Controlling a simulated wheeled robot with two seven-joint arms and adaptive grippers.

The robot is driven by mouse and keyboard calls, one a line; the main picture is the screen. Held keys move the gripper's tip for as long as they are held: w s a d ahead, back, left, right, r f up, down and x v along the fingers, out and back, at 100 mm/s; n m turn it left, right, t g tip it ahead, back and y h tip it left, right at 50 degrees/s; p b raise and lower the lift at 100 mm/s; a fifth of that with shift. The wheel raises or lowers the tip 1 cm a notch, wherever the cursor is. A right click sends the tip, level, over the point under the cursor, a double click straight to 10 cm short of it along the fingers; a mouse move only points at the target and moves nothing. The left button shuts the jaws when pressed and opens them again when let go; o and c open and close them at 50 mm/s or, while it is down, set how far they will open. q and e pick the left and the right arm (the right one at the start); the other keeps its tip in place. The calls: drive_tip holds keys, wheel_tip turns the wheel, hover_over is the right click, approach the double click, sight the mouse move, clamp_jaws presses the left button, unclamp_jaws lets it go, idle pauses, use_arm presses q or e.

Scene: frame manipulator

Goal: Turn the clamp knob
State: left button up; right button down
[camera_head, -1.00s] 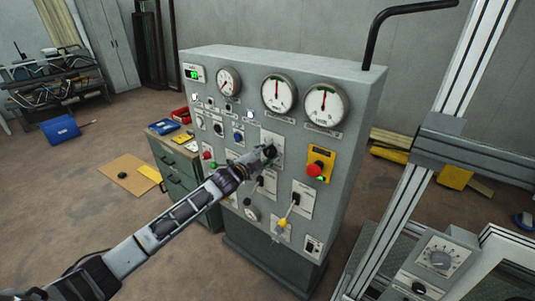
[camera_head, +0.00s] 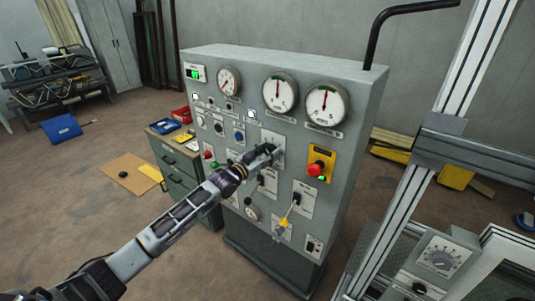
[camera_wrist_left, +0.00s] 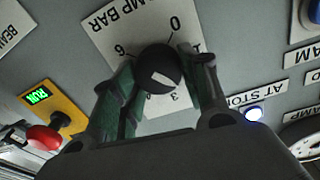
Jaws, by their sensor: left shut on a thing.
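The clamp knob (camera_wrist_left: 158,70) is a round black knob with a white pointer mark, on a white plate (camera_wrist_left: 100,37) reading "MP BAR" with scale numbers, upside down in the left wrist view. My left gripper (camera_wrist_left: 155,80) is shut on the knob, one finger on either side of it. In the head view my left gripper (camera_head: 262,154) reaches from the lower left to the middle of the grey control panel (camera_head: 340,150). The knob (camera_head: 276,149) is mostly hidden there by the fingers. My right gripper is not in view.
A red emergency button (camera_head: 316,169) on a yellow plate sits right of the knob. A lever with a yellow tip (camera_head: 283,224) sticks out below. Gauges (camera_head: 324,104) are above. A metal frame post (camera_head: 405,180) stands at right.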

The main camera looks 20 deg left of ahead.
use_arm(q)
drive_tip(key=shift+f+n, duration=0.15)
drive_tip(key=shift+n, duration=0.45)
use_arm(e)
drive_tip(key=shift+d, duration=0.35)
use_arm(q)
drive_tip(key=o, duration=1)
drive_tip(key=shift+o, duration=0.2)
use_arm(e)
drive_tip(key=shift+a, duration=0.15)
use_arm(q)
drive_tip(key=shift+s+a, duration=0.1)
drive_tip(key=v, duration=1.1)
drive_tip(key=shift+s, duration=0.4)
drive_tip(key=shift+a, duration=0.1)
